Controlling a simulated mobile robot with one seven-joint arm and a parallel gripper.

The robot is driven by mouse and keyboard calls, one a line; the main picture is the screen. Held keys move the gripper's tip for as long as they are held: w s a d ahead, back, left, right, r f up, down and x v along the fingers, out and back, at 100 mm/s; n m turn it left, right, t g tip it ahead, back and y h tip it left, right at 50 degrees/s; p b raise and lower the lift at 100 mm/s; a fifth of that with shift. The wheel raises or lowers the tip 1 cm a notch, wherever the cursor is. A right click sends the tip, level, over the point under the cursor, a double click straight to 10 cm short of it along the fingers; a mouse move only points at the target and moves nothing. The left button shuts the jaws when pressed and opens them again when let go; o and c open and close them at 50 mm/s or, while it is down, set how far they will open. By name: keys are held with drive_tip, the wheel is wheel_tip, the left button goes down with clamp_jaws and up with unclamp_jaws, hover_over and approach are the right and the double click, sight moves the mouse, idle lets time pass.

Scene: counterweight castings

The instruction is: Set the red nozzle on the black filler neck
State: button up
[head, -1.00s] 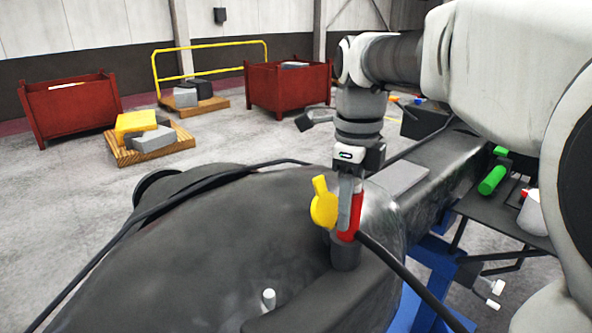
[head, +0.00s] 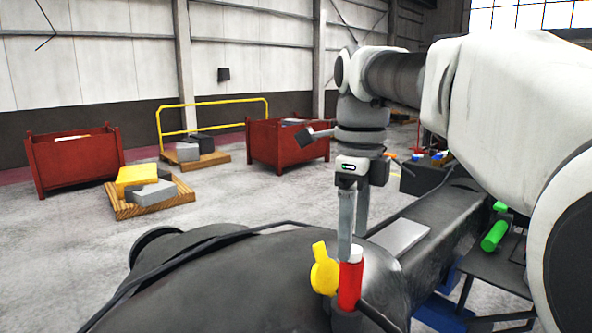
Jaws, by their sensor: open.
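The red nozzle (head: 350,283) stands upright, with a yellow round part (head: 323,274) at its left and a black hose running from its lower right. Its lower end meets the black filler neck (head: 344,320), and it appears seated there; the exact joint is hard to see. My gripper (head: 352,236) is open, pointing down above the nozzle. Its fingers end around the nozzle's top in the picture and do not hold it.
A large dark casting (head: 220,285) fills the foreground, with the black hose lying across it. A side shelf at right holds a green cylinder (head: 495,236). Red bins (head: 75,160) and a pallet with blocks (head: 150,200) stand on the floor behind.

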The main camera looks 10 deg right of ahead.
wheel_tip(320, 180, up, 9)
drive_tip(key=p, duration=0.1)
drive_tip(key=shift+r, duration=0.1)
idle(0.4)
drive_tip(key=s+f+n+t, duration=0.2)
drive_tip(key=s+f+n, duration=0.5)
drive_tip(key=f+n, duration=0.3)
drive_tip(key=s+f+n+t, duration=0.3)
drive_tip(key=s+f+n, duration=0.4)
drive_tip(key=n, duration=0.8)
wheel_tip(320, 180, down, 4)
drive_tip(key=shift+r+t, duration=0.1)
drive_tip(key=shift+t, duration=0.2)
